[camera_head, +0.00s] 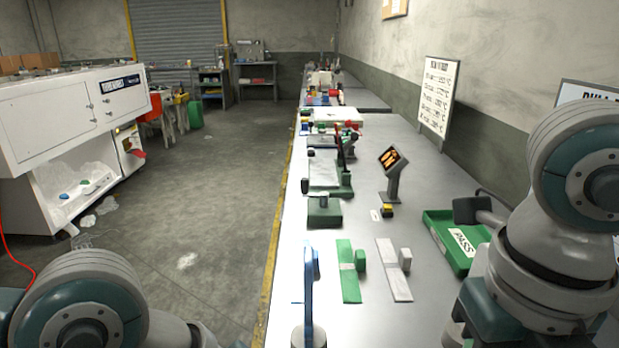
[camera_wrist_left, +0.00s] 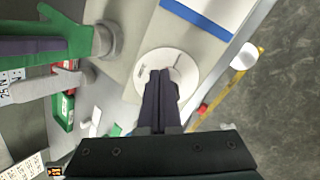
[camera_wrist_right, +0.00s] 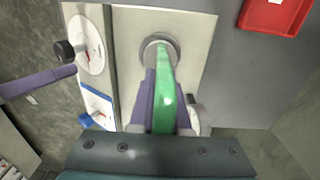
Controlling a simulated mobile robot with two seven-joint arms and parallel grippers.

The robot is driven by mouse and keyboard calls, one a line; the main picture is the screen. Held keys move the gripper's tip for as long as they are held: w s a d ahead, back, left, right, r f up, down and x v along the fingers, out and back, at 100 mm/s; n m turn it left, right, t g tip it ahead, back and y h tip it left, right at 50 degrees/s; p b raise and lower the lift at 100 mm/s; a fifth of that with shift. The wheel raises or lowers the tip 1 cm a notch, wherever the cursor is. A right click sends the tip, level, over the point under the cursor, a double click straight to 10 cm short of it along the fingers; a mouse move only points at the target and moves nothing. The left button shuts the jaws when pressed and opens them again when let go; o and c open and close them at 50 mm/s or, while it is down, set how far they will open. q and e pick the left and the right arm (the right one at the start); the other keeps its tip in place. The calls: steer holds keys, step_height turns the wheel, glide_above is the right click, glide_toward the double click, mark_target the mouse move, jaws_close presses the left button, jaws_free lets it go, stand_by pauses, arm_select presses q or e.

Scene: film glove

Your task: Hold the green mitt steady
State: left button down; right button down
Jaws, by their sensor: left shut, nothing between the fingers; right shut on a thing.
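In the right wrist view my right gripper (camera_wrist_right: 164,85) is shut on the green mitt (camera_wrist_right: 165,98), with purple fingers on both sides. A round grey base (camera_wrist_right: 158,48) shows beyond the mitt. In the left wrist view my left gripper (camera_wrist_left: 160,75) is shut and empty over a white round disc (camera_wrist_left: 184,68). The green mitt (camera_wrist_left: 70,30) also shows there, upper left, with a dark purple bar across it. Neither gripper shows in the head view.
A green PASS tray (camera_head: 446,243) is right of the mitts. A small screen on a stand (camera_head: 393,172) is farther back. A red tray (camera_wrist_right: 272,18) shows in the right wrist view. The table's yellow left edge (camera_head: 270,270) borders open floor.

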arm_select(q)
steer(key=shift+w+a+f, duration=0.15)
steer(key=shift+w+a, duration=0.1)
stand_by(0.8)
steer(key=shift+s+a+f, duration=0.2)
steer(key=shift+a, duration=0.2)
arm_select(e)
steer(key=shift+d, duration=0.1)
arm_select(q)
steer(key=shift+s, duration=0.1)
steer(key=shift+s+d+r, duration=0.1)
steer(key=shift+s+d, duration=0.05)
steer(key=shift+s, duration=0.05)
steer(key=v, duration=0.6)
steer(key=shift+s, duration=0.1)
steer(key=shift+d, duration=0.1)
arm_select(e)
steer(key=c, duration=0.8)
jaws_free()
